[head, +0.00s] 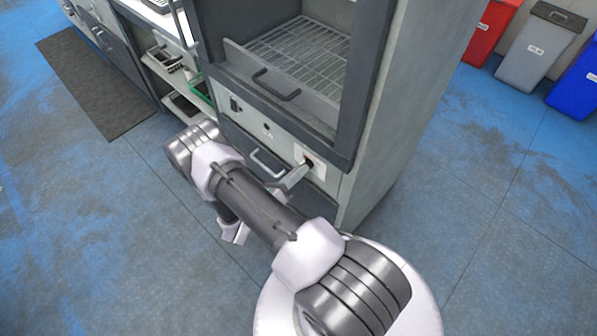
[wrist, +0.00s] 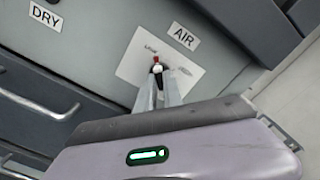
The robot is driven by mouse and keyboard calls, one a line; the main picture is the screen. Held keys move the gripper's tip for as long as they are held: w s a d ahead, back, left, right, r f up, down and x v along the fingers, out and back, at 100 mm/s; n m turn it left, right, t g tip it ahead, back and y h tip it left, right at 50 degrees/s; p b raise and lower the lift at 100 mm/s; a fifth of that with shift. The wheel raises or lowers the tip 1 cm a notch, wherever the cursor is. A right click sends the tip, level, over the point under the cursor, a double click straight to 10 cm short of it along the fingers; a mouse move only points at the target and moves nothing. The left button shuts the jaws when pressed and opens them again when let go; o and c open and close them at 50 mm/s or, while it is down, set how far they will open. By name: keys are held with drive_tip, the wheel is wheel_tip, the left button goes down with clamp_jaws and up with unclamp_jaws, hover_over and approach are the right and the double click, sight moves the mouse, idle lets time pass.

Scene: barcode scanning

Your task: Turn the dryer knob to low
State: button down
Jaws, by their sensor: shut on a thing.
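The dryer (head: 300,130) is a grey cabinet with a wire rack inside its upper opening. Its knob (wrist: 157,67) is small and dark with a red part, on a white label plate (wrist: 135,60) below the "AIR" label (wrist: 184,38). Small print reading like "LOW" stands at the plate's upper left; the other print is too small to read. My gripper (wrist: 158,80) is shut on the knob, with its fingertips at the plate. In the head view my gripper (head: 304,166) reaches the same plate at the dryer's lower right front. The fingers partly hide the knob.
A "DRY" label (wrist: 45,17) is left of the plate. Drawer handles (head: 268,163) project from the dryer front. Shelves with a green basket (head: 201,90) stand to the left. Red, grey and blue bins (head: 540,48) stand at upper right. The blue floor in front is clear.

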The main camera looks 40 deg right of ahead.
idle(0.3)
drive_tip(key=c, duration=1.5)
unclamp_jaws()
drive_tip(key=shift+a, duration=0.1)
drive_tip(key=a+p, duration=0.1)
drive_tip(key=a, duration=0.4)
drive_tip(key=s+a+p, duration=0.1)
drive_tip(key=a, duration=0.5)
drive_tip(key=a+p, duration=0.1)
drive_tip(key=a, duration=0.5)
drive_tip(key=shift+s+a, duration=0.1)
drive_tip(key=shift+s, duration=0.1)
